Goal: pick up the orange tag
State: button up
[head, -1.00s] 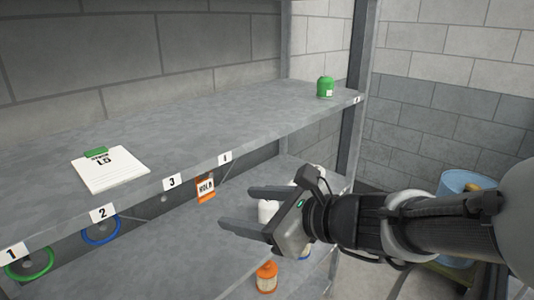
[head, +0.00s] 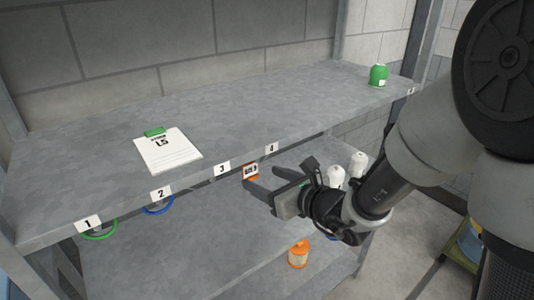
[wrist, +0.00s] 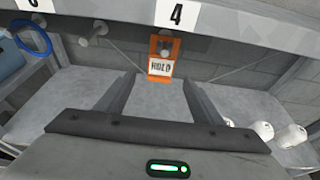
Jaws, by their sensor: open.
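The orange tag (head: 251,171), with a white HOLD label, hangs under the front edge of the upper shelf, between the number 3 and 4 labels in the head view. In the wrist view the tag (wrist: 165,56) hangs below the number 4 label, straight ahead of the fingers. My gripper (head: 258,192) is open and empty. Its fingers point at the tag and overlap its lower part in the head view. In the wrist view the fingertips (wrist: 160,82) lie either side of and below the tag, and I cannot tell how far short of it they are.
White bottles (head: 336,177) and an orange container (head: 298,254) are on the lower shelf near my arm.

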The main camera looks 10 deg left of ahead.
aim_at(251, 169)
jog(key=x, duration=0.4)
jog(key=r+p+x, duration=0.1)
jog(key=x, duration=0.2)
jog(key=shift+w+a+f, duration=0.1)
jog(key=shift+w+a, duration=0.05)
jog(key=shift+w, duration=0.1)
jog(key=shift+c, duration=0.4)
jog(key=c, duration=1)
